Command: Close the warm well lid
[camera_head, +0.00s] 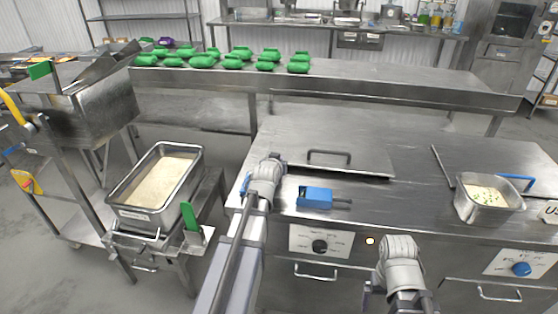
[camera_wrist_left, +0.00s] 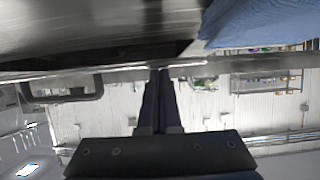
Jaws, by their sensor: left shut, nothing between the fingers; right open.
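The warm well lid (camera_head: 365,160) is a flat steel plate with a bar handle (camera_head: 329,154), on the counter ahead of me. It appears to lie nearly flat, with a dark line along its front right edge. My left gripper (camera_head: 275,160) is over the counter by the lid's left side, left of the handle. In the left wrist view its dark fingers (camera_wrist_left: 158,100) are together with nothing between them. I cannot tell whether they touch the lid. My right gripper (camera_head: 400,246) is open and empty in front of the counter, below the lid; its fingertips are hard to make out.
A blue device (camera_head: 315,197) lies on the counter in front of the lid. A small steel pan (camera_head: 487,211) of rice stands at right. A deep rice pan (camera_head: 127,217) stands on a stand at left. Several green packs (camera_head: 240,55) line the back table.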

